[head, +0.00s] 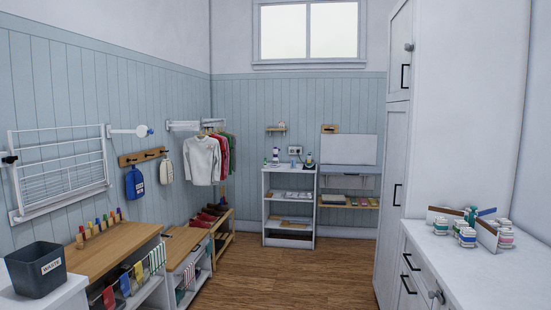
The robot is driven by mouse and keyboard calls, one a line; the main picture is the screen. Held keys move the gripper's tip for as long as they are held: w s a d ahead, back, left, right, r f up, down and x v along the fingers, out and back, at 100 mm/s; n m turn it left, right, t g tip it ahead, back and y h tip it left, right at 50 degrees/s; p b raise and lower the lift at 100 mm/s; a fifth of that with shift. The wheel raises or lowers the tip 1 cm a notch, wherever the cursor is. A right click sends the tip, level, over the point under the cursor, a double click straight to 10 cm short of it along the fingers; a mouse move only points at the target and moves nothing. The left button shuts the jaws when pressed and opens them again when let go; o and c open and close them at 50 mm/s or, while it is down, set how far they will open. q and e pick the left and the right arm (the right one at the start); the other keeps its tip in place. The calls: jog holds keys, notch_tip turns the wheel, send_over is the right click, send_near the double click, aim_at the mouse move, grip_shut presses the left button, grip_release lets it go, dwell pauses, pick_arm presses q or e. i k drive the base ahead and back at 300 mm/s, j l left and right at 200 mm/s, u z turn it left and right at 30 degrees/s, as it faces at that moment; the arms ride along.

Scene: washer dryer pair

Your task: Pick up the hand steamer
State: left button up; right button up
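I cannot pick out the hand steamer with certainty at this distance. On top of the white open shelf unit (265,201) at the far wall stand a small white and dark upright item (275,157) and a dark and pale item (310,161). Either could be a small appliance, but they are too small to tell. Neither of my grippers shows in the head view.
Wooden floor (285,272) is clear up to the shelf unit. Left are wood-topped cabinets (112,250), a dark bin (36,272), a shoe rack (222,238) and hanging clothes (202,160). Right are a tall white cabinet (458,110) and a counter (480,268) with small jars.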

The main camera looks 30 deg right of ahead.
aim_at(274, 160)
jog(key=i+l+z, duration=0.3)
jog(key=i+l, duration=0.2)
jog(key=i+l+z, duration=0.35)
jog(key=i, duration=0.2)
jog(key=i+l+z, duration=0.15)
jog(key=i+z, duration=0.15)
jog(key=i, duration=0.3)
jog(key=i+z, duration=0.35)
jog(key=i, duration=3.95)
